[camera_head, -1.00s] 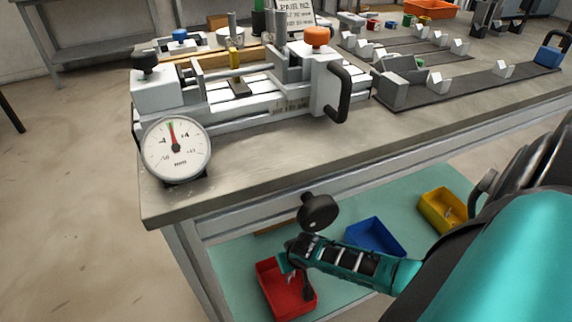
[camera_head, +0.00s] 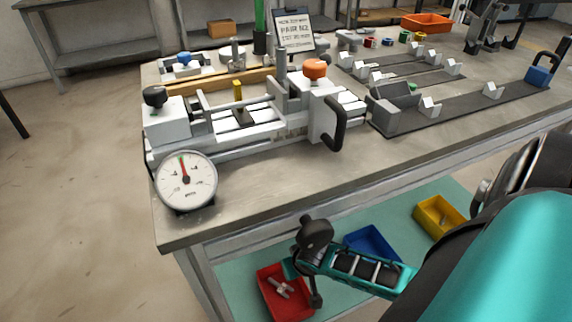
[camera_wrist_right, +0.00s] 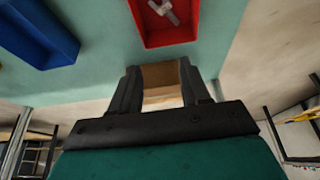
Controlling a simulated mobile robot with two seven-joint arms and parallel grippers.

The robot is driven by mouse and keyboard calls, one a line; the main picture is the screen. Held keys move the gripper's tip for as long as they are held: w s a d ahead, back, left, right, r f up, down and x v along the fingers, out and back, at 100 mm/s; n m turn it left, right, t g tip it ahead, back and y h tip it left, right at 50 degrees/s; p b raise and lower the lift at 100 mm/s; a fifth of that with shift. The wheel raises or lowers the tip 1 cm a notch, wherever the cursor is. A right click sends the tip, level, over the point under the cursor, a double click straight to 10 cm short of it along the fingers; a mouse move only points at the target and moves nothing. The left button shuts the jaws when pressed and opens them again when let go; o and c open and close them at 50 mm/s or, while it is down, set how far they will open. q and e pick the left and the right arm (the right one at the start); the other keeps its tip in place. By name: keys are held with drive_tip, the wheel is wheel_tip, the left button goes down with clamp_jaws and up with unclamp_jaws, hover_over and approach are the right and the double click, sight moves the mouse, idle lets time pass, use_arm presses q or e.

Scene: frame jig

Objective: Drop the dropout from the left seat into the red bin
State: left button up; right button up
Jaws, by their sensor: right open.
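A light grey metal piece, which looks like the dropout (camera_head: 281,287), lies in the red bin (camera_head: 262,300) on the lower shelf. It also shows in the bin in the right wrist view (camera_wrist_right: 164,11), partly cut off by the top edge. My right gripper (camera_head: 303,284) is at the red bin's right side in the head view, open, with nothing held between its fingers (camera_wrist_right: 160,85). The jig (camera_head: 250,122) stands on the table. Its left block with a black knob (camera_head: 155,97) shows no dropout that I can make out. My left gripper is out of view.
A blue bin (camera_head: 372,243) and a yellow bin (camera_head: 438,216) stand right of the red bin on the green shelf (camera_head: 235,278). The table edge (camera_head: 300,204) is above them. A dial gauge (camera_head: 186,180) sits at the table's near left corner.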

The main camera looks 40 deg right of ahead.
drive_tip(key=p+v, duration=0.1)
drive_tip(key=v, duration=0.3)
drive_tip(key=shift+r, duration=0.1)
drive_tip(key=shift+s, duration=0.1)
idle(0.3)
